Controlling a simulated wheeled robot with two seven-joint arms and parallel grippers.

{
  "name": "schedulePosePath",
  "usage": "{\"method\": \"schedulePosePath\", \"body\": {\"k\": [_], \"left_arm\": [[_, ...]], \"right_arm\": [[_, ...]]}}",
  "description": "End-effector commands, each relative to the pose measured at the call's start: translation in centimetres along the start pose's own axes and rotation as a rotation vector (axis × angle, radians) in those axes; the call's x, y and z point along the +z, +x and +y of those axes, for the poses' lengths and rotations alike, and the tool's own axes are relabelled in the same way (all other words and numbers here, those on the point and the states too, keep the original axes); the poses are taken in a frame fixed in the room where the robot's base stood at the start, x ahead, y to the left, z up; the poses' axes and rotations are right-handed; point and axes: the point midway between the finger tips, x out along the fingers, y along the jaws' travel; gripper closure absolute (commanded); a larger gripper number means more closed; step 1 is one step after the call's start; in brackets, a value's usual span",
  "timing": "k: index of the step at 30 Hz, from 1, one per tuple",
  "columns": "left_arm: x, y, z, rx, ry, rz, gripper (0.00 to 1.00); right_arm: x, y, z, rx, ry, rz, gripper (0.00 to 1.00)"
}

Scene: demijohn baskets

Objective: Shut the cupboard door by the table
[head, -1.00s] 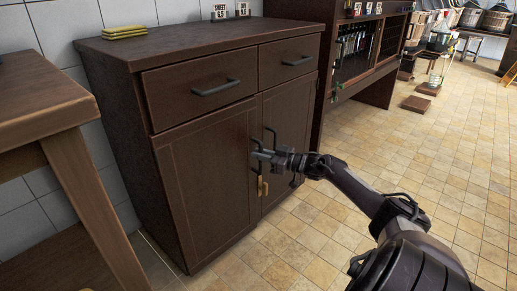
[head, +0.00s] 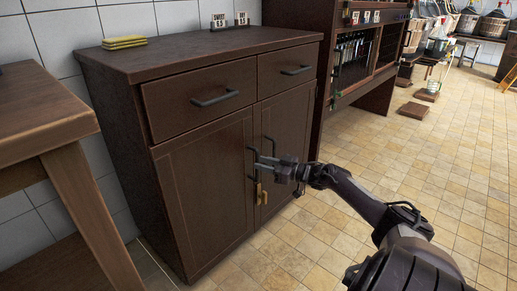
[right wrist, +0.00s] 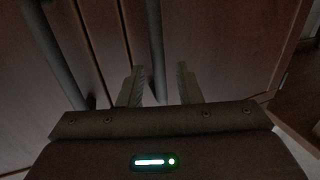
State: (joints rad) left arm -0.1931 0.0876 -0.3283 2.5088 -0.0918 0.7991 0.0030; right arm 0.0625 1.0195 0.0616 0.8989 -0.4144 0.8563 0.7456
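The dark brown cupboard (head: 200,50) stands by the wooden table (head: 45,115), with two drawers above a left door (head: 205,190) and a right door (head: 290,120). Both doors look shut or nearly so; a small gap cannot be ruled out. Each door has a dark upright bar handle near the middle seam. My right gripper (head: 262,160) is at the handles. In the right wrist view its fingers (right wrist: 158,88) are apart, with one handle bar (right wrist: 155,45) showing between them; contact cannot be told. My left gripper is not in view.
A yellow stack (head: 124,42) and small price signs (head: 230,21) are on the cupboard top. A brass-coloured tag (head: 262,195) hangs at the seam. A dark rack (head: 350,55) stands to the right. The tiled floor (head: 420,160) in front is mostly clear.

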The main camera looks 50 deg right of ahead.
Motion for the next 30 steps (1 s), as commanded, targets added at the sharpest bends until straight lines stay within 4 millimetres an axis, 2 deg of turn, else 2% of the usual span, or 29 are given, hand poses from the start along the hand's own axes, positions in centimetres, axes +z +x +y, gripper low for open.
{"method": "schedulePosePath", "body": {"k": [1, 6, 10, 30], "left_arm": [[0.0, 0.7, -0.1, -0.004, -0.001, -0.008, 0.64], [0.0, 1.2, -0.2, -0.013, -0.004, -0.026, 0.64], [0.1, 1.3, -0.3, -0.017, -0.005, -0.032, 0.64], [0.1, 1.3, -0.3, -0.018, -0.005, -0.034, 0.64]], "right_arm": [[-0.3, -1.0, 0.0, 0.001, 0.002, -0.005, 0.69], [-0.2, -3.6, 0.0, 0.001, 0.003, -0.004, 0.69], [-0.2, -4.9, 0.0, 0.001, 0.001, -0.002, 0.69], [0.0, -5.2, 0.0, 0.001, 0.001, 0.0, 0.69]]}}
